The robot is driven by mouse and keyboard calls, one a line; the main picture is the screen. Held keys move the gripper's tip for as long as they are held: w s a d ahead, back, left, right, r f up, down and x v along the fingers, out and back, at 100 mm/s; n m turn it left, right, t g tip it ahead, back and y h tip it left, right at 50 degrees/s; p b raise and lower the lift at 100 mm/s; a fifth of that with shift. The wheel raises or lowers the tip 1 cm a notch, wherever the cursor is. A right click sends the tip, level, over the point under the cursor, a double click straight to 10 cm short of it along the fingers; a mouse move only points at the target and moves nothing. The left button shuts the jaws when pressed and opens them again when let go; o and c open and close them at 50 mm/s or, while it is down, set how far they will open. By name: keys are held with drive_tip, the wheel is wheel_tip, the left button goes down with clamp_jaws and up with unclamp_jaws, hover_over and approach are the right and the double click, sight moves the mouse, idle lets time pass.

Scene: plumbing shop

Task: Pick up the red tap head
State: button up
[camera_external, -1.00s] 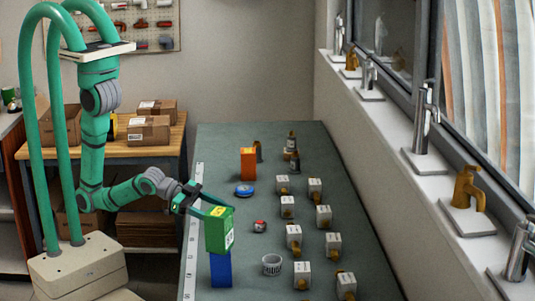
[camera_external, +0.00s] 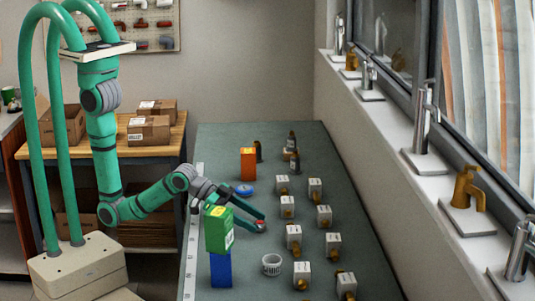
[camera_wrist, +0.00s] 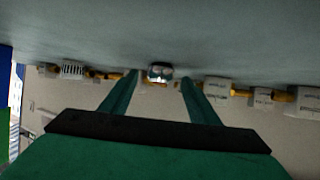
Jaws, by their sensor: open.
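The red tap head (camera_external: 260,223) is a small round piece low on the green-grey table. In the external view my gripper (camera_external: 263,223) reaches over the table, its green fingers open and their tips about the tap head, partly hiding it. In the wrist view, which shows the table at the top, a small shiny dark-and-silver piece (camera_wrist: 160,71), apparently the tap head, is centred between the open finger tips (camera_wrist: 160,79). I cannot tell whether either finger touches it.
A green box (camera_external: 218,230) on a blue box (camera_external: 221,269) stands close to my gripper on the near side. A blue disc (camera_external: 245,189) and an orange box (camera_external: 248,164) lie beyond. A white basket (camera_external: 271,264) and several white boxes with brass fittings (camera_external: 293,236) are to the right.

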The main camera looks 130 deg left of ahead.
drive_tip(key=shift+w+a+f, duration=0.2)
drive_tip(key=shift+w+f, duration=0.05)
drive_tip(key=shift+w, duration=0.25)
drive_tip(key=c, duration=1.1)
